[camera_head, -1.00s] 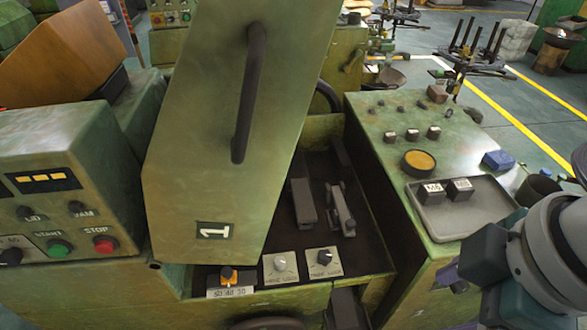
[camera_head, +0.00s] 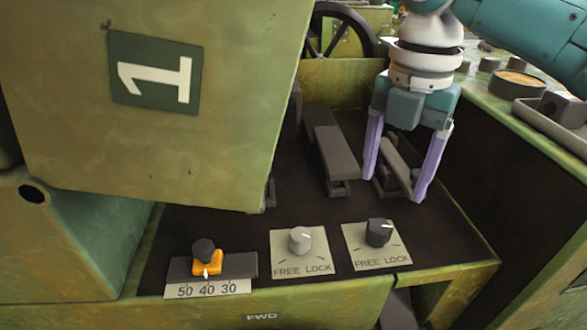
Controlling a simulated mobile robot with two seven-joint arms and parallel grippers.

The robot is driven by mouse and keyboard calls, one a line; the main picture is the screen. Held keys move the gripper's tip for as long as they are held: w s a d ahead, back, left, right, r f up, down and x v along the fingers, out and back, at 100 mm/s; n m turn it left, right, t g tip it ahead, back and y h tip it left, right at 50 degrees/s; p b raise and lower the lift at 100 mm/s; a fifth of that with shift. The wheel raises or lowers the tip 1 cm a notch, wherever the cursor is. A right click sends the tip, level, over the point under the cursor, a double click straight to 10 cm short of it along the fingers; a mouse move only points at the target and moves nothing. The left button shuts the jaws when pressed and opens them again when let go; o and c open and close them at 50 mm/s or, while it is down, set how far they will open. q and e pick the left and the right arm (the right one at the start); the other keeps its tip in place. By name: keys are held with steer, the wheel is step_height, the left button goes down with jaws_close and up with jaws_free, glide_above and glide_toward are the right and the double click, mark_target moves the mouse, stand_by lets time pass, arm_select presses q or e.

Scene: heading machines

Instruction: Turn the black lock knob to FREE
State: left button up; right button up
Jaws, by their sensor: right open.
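The black lock knob (camera_head: 379,232) stands on a pale plate (camera_head: 376,256) marked FREE on the left and LOCK on the right. The white mark on the knob points to the upper right, toward the LOCK side. My right gripper (camera_head: 398,192) is open and empty, with its two purple fingers pointing down. It is above and behind the black knob, apart from it, over a dark metal block in the recess. My left gripper is not in view.
A grey knob (camera_head: 300,240) on its own FREE LOCK plate stands left of the black one. An orange slider (camera_head: 207,262) sits farther left above a 50 40 30 scale. The raised green cover (camera_head: 180,130) marked 1 fills the upper left. A handwheel (camera_head: 338,35) is behind.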

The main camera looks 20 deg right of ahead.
mark_target(380, 226)
step_height(380, 226, down, 10)
steer(key=b, duration=0.2)
steer(key=shift+b, duration=0.35)
jaws_close()
stand_by(0.4)
